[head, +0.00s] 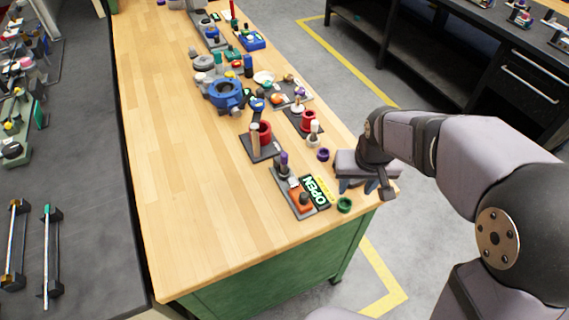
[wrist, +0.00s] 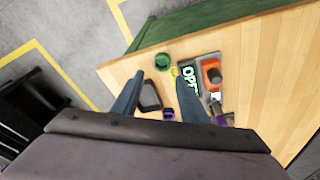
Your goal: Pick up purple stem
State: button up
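The purple stem (head: 284,160) stands upright on a grey tray (head: 283,187), behind an orange block with a dark knob (head: 303,198). In the wrist view a purple part (wrist: 224,119), apparently the stem, shows at the lower right, partly cut off by my gripper's body. My gripper (head: 357,187) is over the right edge of the table, to the right of the stem and apart from it. In the wrist view its two blue-grey fingers (wrist: 157,74) are spread with nothing held between them.
A green ring (head: 344,204) and a purple ring (head: 323,154) lie near the gripper. A red valve part (head: 262,133) and a white-topped stem (head: 314,128) stand behind. The table's left side is clear.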

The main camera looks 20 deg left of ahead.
aim_at(285, 155)
jog(key=w+a+r+n+t+y, duration=0.1)
jog(key=w+a, duration=0.1)
jog(key=a, duration=0.8)
jog(key=w+a+r+n+y, duration=0.1)
jog(key=w+a+n, duration=0.1)
jog(key=a, duration=0.7)
jog(key=shift+w+p+x, duration=0.2)
jog(key=shift+p+x, duration=0.65)
jog(key=shift+x, duration=0.9)
jog(key=shift+w+p+x, duration=0.2)
jog(key=shift+p+x, duration=0.65)
jog(key=shift+x, duration=0.95)
jog(key=shift+s+d+r, duration=0.1)
jog(key=shift+d+r, duration=0.05)
jog(key=shift+t, duration=0.3)
grip_shut()
